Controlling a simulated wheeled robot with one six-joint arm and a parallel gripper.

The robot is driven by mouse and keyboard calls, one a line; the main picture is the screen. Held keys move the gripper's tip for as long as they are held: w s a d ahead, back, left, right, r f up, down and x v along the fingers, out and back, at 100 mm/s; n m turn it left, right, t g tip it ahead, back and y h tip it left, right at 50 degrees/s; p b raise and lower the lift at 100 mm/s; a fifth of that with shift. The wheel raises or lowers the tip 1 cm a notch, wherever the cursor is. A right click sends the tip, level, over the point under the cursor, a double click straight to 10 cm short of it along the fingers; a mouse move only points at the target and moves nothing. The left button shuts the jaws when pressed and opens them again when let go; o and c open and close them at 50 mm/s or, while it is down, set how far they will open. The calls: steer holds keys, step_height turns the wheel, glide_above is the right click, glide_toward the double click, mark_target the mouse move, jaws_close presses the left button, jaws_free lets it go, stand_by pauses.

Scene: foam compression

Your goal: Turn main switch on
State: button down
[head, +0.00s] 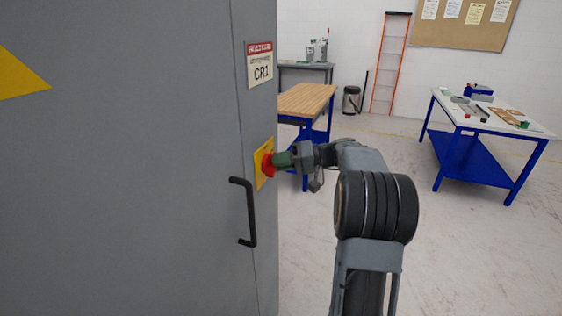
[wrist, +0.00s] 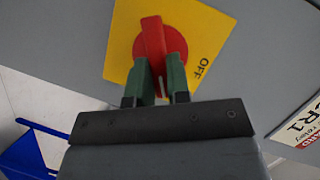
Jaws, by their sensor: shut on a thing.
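The main switch is a red rotary knob (wrist: 152,36) on a yellow plate (wrist: 208,28) fixed to a grey cabinet (head: 130,150). In the head view the red knob (head: 267,165) is partly hidden by my gripper. My gripper (wrist: 160,72) has two green fingers, one on each side of the knob's raised handle, and is shut on it. In the head view my gripper (head: 283,160) reaches the switch from the right. The word OFF is printed on the plate, to the right of the knob in the wrist view. Any other marking is not visible.
A black door handle (head: 248,212) stands out from the cabinet below the switch. A CR1 label (head: 261,65) is above it. A wooden-topped bench (head: 303,100) stands behind, and a blue-framed table (head: 490,120) is at the right. The floor between is clear.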

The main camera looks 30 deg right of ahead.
steer(key=m, duration=0.1)
steer(key=m+y+p, duration=0.1)
steer(key=m, duration=0.1)
steer(key=m+y, duration=0.1)
steer(key=m, duration=0.1)
steer(key=shift+d+f, duration=0.1)
steer(key=shift+f, duration=0.15)
stand_by(0.5)
steer(key=c, duration=1.1)
jaws_free()
steer(key=shift+f, duration=0.1)
steer(key=v, duration=0.7)
steer(key=b+v, duration=0.1)
steer(key=v, duration=0.5)
steer(key=shift+s+d+f+b, duration=0.1)
steer(key=shift+d+f+b, duration=0.2)
steer(key=shift+d, duration=0.1)
